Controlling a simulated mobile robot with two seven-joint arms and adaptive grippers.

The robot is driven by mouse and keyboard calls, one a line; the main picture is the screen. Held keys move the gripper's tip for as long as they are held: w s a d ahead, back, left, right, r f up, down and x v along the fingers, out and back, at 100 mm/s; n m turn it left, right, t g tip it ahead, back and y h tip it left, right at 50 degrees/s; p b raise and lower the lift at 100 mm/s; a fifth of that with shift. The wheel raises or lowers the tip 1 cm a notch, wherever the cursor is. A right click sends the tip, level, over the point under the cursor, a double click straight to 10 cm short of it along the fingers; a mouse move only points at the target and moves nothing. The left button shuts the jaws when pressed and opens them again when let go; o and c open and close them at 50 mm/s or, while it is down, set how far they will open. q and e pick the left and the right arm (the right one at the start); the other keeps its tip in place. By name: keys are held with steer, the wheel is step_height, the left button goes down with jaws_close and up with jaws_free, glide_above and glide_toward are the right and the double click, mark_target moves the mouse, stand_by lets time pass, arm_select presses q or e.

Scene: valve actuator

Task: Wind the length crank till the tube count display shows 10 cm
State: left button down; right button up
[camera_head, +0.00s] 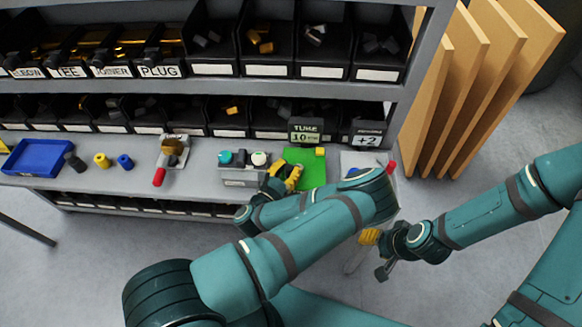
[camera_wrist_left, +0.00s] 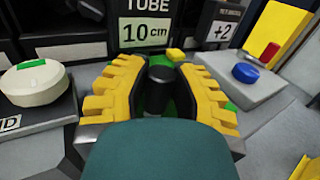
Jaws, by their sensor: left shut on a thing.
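The tube count display (camera_head: 306,132) stands at the back of the bench and reads 10 cm. It shows large in the left wrist view (camera_wrist_left: 145,31). My left gripper (camera_head: 292,178) is over the green plate (camera_head: 313,172). In the left wrist view its yellow fingers (camera_wrist_left: 160,90) are shut around a dark upright knob (camera_wrist_left: 160,73), which looks like the crank's handle. The rest of the crank is hidden by the gripper. My right gripper (camera_head: 377,255) hangs in front of the bench, away from the crank; its finger opening is unclear.
A second display (camera_head: 368,134) reading +2 stands to the right, near a blue button (camera_wrist_left: 245,72) and a red knob (camera_wrist_left: 270,52). A white button (camera_wrist_left: 31,82) is to the left. A red-handled tool (camera_head: 170,158) and blue tray (camera_head: 40,157) lie further left. Boards lean at right.

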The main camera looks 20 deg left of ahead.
mark_target(288, 166)
arm_select(q)
steer(key=shift+w+a+m+h, duration=0.15)
steer(key=shift+m+h, duration=0.35)
steer(key=shift+h, duration=0.2)
steer(key=c, duration=0.8)
jaws_free()
steer(key=shift+o, duration=0.2)
step_height(288, 166, up, 10)
steer(key=shift+r, duration=0.1)
